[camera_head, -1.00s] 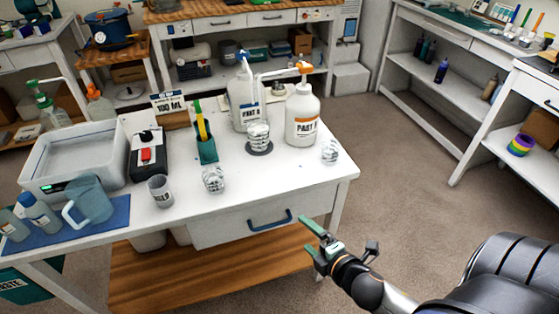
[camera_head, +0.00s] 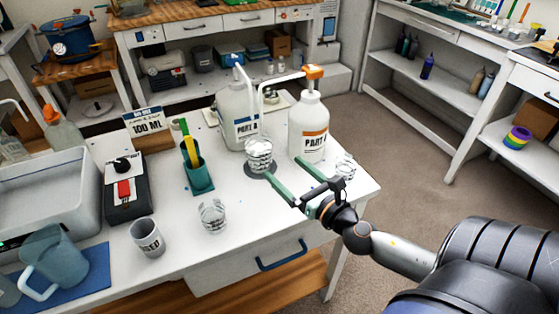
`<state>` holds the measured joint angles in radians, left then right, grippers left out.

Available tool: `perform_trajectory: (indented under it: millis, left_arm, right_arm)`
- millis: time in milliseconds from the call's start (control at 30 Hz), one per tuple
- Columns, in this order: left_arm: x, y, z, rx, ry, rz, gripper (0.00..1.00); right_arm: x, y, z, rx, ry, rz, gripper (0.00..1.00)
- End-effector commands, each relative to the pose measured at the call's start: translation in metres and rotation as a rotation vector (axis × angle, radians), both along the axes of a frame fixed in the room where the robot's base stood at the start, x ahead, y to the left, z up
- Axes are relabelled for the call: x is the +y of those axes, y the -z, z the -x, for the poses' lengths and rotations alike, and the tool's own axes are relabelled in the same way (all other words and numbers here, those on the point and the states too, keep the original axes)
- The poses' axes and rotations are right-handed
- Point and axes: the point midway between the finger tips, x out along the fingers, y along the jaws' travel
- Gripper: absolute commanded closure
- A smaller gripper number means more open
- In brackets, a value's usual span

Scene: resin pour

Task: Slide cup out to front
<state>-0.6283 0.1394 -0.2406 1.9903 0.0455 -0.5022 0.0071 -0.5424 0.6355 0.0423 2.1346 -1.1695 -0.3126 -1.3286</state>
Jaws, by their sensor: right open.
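A clear cup with dark markings (camera_head: 258,152) stands on a dark round pad (camera_head: 262,171) in front of the pump bottles. My right gripper (camera_head: 283,176) is open, with its two green fingers reaching over the table toward that cup from the front right. The cup appears between or just beyond the fingertips; I cannot tell whether they touch it. My left gripper is not in view.
The Part A bottle (camera_head: 238,115) and Part B bottle (camera_head: 308,130) stand close behind the cup, their spouts above it. A green holder (camera_head: 197,174), a printed cup (camera_head: 147,238) and a black device (camera_head: 126,190) are to the left. The front table strip is mostly clear.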

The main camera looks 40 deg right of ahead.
Motion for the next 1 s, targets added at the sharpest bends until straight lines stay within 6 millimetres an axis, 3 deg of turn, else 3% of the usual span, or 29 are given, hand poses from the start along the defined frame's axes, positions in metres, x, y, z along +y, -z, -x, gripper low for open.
perform_trajectory:
  millis: [300, 467, 1000]
  left_arm:
    - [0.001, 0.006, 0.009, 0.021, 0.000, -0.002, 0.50]
    - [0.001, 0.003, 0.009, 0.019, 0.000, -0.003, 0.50]
    - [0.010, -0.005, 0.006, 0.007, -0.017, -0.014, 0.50]
  right_arm:
    - [0.000, 0.000, -0.001, 0.001, 0.001, -0.003, 0.00]
    - [-0.001, -0.001, -0.011, -0.001, 0.001, -0.004, 0.00]
    - [-0.002, -0.001, -0.087, -0.002, 0.002, -0.004, 0.00]
